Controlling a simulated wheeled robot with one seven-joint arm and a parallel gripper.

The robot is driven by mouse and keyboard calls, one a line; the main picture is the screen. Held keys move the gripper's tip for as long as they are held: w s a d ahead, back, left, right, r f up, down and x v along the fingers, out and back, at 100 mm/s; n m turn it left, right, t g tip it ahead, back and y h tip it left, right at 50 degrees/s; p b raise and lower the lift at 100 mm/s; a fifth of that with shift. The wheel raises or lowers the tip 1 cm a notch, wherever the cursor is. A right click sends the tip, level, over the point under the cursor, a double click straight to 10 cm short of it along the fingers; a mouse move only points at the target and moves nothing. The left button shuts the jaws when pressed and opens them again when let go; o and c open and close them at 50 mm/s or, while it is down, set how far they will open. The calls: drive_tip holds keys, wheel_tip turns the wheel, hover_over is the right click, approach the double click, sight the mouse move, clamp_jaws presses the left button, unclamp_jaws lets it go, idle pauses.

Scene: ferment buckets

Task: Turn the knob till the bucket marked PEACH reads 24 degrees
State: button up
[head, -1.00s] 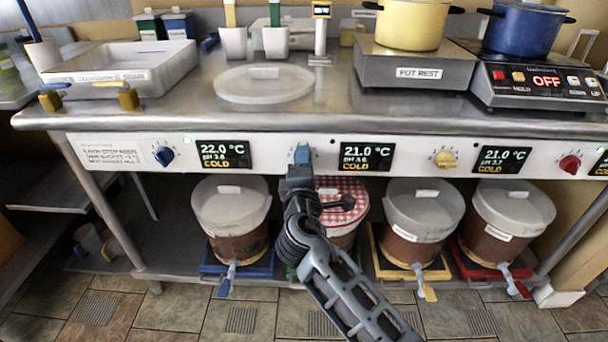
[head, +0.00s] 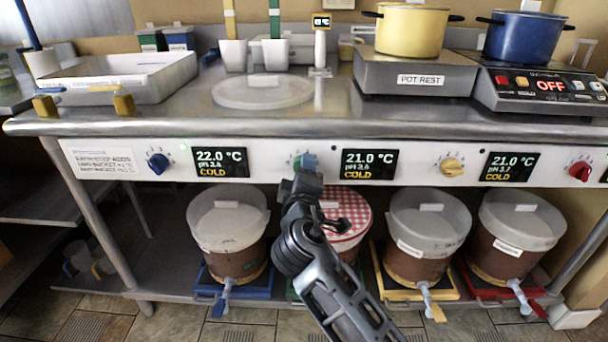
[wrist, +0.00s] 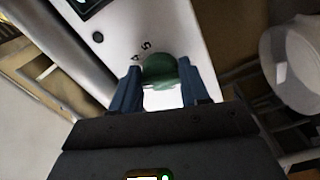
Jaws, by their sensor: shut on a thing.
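My gripper (head: 309,163) is shut on the green knob (head: 297,162) on the white panel. In the wrist view its blue fingers stand on either side of the green knob (wrist: 160,68). The display (head: 369,164) right of this knob reads 21.0 °C and COLD. The bucket (head: 346,215) below has a red checked cover and is partly hidden by my arm. Other buckets (head: 228,222) (head: 424,225) (head: 513,225) have pale lids. Their name labels are too small to read, so I cannot tell which is PEACH.
A blue knob (head: 158,163) has a display (head: 222,163) at 22.0 °C. A yellow knob (head: 452,167) has a display (head: 509,168) at 21.0 °C. A red knob (head: 580,171) is far right. The counter edge (head: 250,124) juts above the panel.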

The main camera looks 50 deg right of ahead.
drive_tip(key=o, duration=1)
drive_tip(key=shift+v, duration=3.9)
